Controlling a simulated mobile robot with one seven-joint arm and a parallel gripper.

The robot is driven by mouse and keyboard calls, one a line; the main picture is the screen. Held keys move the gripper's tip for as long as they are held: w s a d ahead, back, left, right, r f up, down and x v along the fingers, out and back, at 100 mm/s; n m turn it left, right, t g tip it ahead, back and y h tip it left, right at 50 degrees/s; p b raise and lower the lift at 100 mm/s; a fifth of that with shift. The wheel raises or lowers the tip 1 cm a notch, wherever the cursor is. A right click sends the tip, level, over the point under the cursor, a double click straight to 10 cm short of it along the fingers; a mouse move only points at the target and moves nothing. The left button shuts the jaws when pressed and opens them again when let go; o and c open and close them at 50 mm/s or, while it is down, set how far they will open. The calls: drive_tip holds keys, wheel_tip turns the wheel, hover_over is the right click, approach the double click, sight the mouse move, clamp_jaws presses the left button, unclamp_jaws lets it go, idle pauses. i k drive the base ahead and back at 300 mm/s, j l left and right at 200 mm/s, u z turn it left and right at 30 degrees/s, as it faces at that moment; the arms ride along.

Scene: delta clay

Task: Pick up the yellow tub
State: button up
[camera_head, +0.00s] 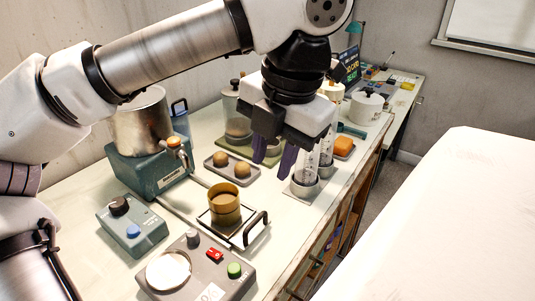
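A yellow-brown tub (225,211) stands upright on a small white tray (207,221) with black handles, near the middle of the counter. My gripper (273,160) points down, above and to the right of the tub in the picture and apart from it. Its two purple fingers are spread with nothing visible held between them. The inside of the tub is only partly visible.
A grey tray (247,179) with two round brown items lies behind the tub. Clear tubes in a white holder (305,187) stand to the right. Control boxes (132,225) (205,272) lie left and in front. A metal pot (143,125) stands on a teal base (150,172).

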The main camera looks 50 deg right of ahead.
sight(223, 198)
drive_tip(key=k, duration=1.5)
